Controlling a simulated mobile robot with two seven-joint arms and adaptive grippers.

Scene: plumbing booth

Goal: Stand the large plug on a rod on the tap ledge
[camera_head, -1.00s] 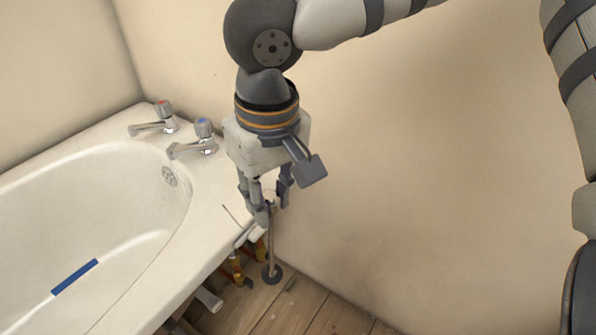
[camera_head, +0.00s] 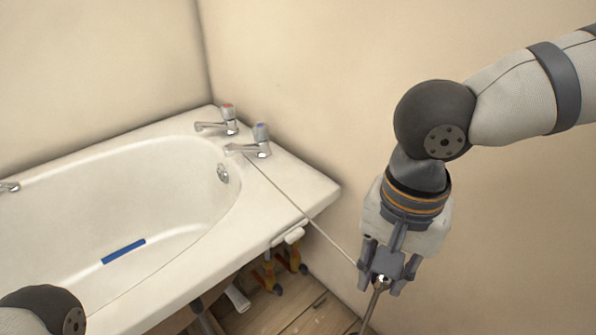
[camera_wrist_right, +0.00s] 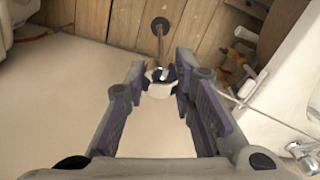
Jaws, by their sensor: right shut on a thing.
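My right gripper (camera_head: 381,280) is shut on the large plug's rod (camera_head: 371,308), to the right of the bath and clear of it. In the right wrist view the fingertips (camera_wrist_right: 160,76) close around the top end of the rod, by a white piece. The rod (camera_wrist_right: 160,48) ends in a dark round disc (camera_wrist_right: 160,25); in the head view the bottom edge cuts this end off. A thin pale line (camera_head: 300,211) runs from near the blue-topped tap (camera_head: 258,143) to the gripper. The white tap ledge (camera_head: 288,180) has bare room right of the taps. My left gripper is out of view.
A red-topped tap (camera_head: 226,120) stands behind the blue one. The bath (camera_head: 150,195) is left, with a blue strip (camera_head: 123,251) inside. Pipes with orange parts (camera_head: 272,272) are under the bath's end, above a plank floor (camera_head: 290,312). The wall is close behind my right arm.

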